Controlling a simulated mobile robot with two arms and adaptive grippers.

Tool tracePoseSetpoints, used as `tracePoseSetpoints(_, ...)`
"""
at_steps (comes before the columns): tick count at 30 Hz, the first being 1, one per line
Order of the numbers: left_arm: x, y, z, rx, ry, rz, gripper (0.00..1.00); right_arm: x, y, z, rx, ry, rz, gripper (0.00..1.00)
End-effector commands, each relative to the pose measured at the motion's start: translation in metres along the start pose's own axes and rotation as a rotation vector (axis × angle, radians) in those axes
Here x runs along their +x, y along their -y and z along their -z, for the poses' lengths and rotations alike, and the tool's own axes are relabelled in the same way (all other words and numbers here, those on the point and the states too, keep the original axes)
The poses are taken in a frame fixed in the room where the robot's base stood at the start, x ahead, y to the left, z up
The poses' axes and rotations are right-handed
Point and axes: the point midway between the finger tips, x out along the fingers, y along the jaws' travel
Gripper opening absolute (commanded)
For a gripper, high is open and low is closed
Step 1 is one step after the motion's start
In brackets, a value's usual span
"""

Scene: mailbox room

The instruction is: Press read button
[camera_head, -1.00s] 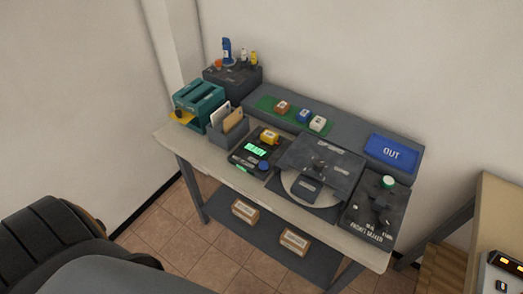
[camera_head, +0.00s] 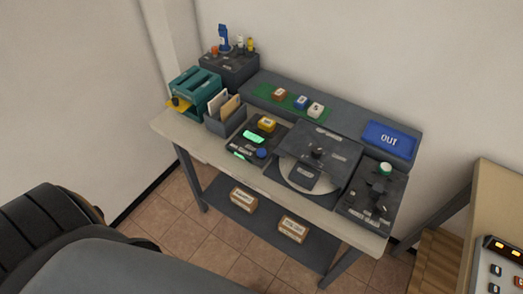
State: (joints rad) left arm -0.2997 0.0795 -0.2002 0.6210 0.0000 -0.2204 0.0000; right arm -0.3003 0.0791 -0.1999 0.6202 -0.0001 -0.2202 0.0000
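A dark device with a green lit display (camera_head: 252,138) stands on the table, left of its middle. A yellow part (camera_head: 267,124) sits at its back and a blue round knob or button (camera_head: 261,153) at its front right. At the right edge is a light control panel (camera_head: 487,270) with a dark display with orange lights (camera_head: 505,248) and small dark buttons (camera_head: 495,269); it is cut off by the frame. The labels are too small to read, so I cannot tell which is the read button. Neither of my grippers is in view.
Two boxes lie on the lower shelf.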

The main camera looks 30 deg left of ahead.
Motion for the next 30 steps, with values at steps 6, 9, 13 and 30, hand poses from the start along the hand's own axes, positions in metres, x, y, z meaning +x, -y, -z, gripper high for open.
tracePoseSetpoints(6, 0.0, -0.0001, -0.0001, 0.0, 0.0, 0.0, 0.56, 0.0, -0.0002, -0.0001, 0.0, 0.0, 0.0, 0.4)
tracePoseSetpoints(9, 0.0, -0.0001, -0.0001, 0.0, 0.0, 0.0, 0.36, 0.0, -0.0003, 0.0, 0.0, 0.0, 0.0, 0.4)
tracePoseSetpoints(13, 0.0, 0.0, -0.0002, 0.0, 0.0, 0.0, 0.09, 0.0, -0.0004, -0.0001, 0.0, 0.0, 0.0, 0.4)
tracePoseSetpoints(30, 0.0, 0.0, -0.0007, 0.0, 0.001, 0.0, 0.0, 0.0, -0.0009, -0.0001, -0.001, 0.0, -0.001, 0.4)
